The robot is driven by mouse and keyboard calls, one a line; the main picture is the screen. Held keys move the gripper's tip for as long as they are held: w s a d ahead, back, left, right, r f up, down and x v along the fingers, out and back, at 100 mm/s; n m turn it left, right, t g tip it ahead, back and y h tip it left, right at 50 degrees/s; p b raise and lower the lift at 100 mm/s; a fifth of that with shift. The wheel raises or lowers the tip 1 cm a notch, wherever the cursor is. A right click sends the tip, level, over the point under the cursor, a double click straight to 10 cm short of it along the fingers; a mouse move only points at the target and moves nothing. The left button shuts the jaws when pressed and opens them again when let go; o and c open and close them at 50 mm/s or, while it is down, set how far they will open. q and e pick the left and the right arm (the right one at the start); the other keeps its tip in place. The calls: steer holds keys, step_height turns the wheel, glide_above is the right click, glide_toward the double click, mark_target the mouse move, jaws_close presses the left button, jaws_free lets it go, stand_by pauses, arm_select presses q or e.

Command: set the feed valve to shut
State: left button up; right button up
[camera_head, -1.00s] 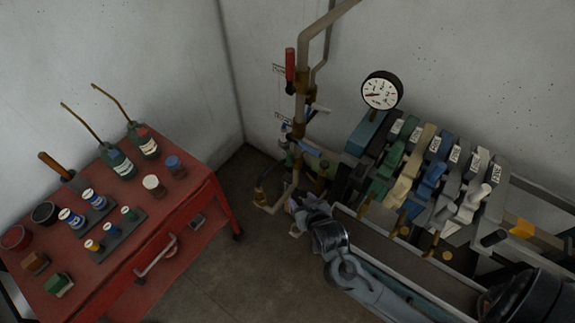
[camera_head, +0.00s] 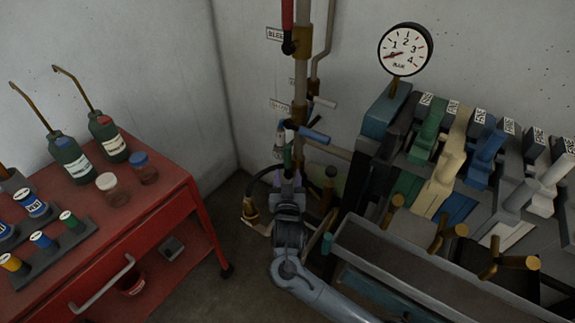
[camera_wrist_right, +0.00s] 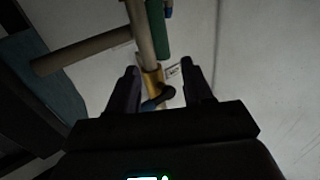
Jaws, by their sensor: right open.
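A vertical pipe (camera_head: 301,72) on the back wall carries several valves. A red-handled valve (camera_head: 288,14) is at the top beside a wall label. Lower down are a blue handle (camera_head: 314,136) and a green handle (camera_head: 288,155); I cannot read which is the feed valve. My right gripper (camera_head: 288,180) points at the lower pipe, below these handles. In the right wrist view my right gripper (camera_wrist_right: 161,84) is open. A brass fitting (camera_wrist_right: 152,78) with a dark knob (camera_wrist_right: 160,98) shows between its fingers, and a green handle (camera_wrist_right: 157,32) lies beyond. I cannot tell contact. My left gripper is out of view.
A red cart (camera_head: 160,215) with bottles and jars stands at left. A round gauge (camera_head: 405,50) sits above a bank of coloured levers (camera_head: 440,165) at right, with a grey trough (camera_head: 400,265) in front. Bare floor shows between cart and trough.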

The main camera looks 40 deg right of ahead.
mark_target(287, 156)
steer(key=b+x, duration=0.3)
steer(key=x, duration=0.8)
steer(key=shift+a, duration=0.1)
jaws_close()
